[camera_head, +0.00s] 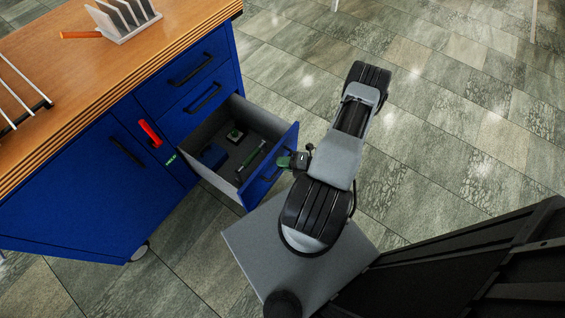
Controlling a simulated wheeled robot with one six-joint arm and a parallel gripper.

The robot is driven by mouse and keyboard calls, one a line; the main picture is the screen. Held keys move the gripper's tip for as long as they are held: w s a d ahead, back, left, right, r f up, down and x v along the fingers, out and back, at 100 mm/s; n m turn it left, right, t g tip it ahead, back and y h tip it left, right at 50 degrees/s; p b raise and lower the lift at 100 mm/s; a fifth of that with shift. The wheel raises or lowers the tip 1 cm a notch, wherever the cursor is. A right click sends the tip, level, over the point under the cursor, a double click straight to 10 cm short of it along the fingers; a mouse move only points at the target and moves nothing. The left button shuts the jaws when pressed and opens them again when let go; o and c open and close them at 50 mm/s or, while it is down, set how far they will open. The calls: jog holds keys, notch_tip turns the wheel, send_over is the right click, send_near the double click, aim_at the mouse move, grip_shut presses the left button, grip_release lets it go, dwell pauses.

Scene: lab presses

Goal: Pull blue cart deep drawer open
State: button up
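The blue cart (75,185) with a wooden top stands at the left. Its deep bottom drawer (215,183) is pulled well out, with its grey inside showing.
Two shallower drawers (188,68) above are shut. A red handle (150,133) sticks out from the cart front. A rack (122,17) and an orange-handled tool (80,35) are on the top. Tiled floor (450,110) is clear at the right.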

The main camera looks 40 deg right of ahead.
jog(key=o, duration=0.5)
jog(key=shift+c, duration=0.2)
jog(key=p+v, duration=0.2)
jog(key=v, duration=1.2)
